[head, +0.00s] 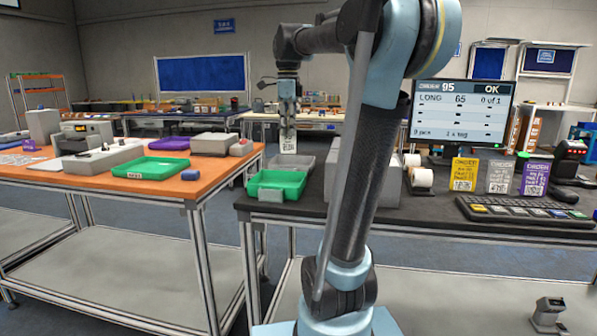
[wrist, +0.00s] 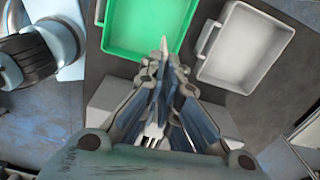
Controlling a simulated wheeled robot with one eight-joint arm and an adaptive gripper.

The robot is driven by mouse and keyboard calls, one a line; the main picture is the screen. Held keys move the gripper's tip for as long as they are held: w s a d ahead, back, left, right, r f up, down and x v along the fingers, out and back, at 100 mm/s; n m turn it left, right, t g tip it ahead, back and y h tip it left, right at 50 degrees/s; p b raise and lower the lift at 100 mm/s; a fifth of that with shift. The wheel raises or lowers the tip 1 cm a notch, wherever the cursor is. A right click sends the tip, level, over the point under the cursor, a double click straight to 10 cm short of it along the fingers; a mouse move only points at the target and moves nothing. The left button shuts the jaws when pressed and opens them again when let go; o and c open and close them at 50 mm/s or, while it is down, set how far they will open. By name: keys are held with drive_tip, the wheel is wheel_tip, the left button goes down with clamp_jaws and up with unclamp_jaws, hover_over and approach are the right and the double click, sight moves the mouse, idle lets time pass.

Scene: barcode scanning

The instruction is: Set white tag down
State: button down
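My gripper (head: 288,122) hangs pointing down above the left end of the dark table. It is shut on the white tag (head: 289,146), which has dark printing and hangs upright below the fingers. In the wrist view the fingers converge, and the tag (wrist: 164,47) shows nearly edge-on at their tips, in front of the green tray (wrist: 140,25). The tag is in the air. In the head view the green tray (head: 276,184) stands at the table's left end, with the grey tray (head: 303,163) behind it. Both trays look empty.
A grey box (head: 332,178) stands right of the trays. A monitor (head: 461,112), keyboard (head: 522,212), and yellow (head: 464,174), grey and purple cards are farther right. An orange table (head: 100,185) with another green tray (head: 152,169) is at left.

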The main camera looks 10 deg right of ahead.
drive_tip(key=shift+w+d, duration=0.1)
drive_tip(key=shift+d, duration=0.15)
drive_tip(key=w+d+f+m, duration=0.1)
drive_tip(key=w+d, duration=0.1)
drive_tip(key=w, duration=0.7)
drive_tip(key=w+d, duration=0.2)
drive_tip(key=w, duration=0.6)
drive_tip(key=shift+w+a+f, duration=0.1)
drive_tip(key=shift+f, duration=2.5)
drive_tip(key=shift+w+a+f, duration=0.1)
drive_tip(key=shift+f, duration=2.45)
drive_tip(key=shift+f, duration=0.1)
drive_tip(key=c, duration=1.8)
unclamp_jaws()
drive_tip(key=shift+c, duration=0.2)
drive_tip(key=shift+o, duration=0.2)
wheel_tip(320, 180, up, 12)
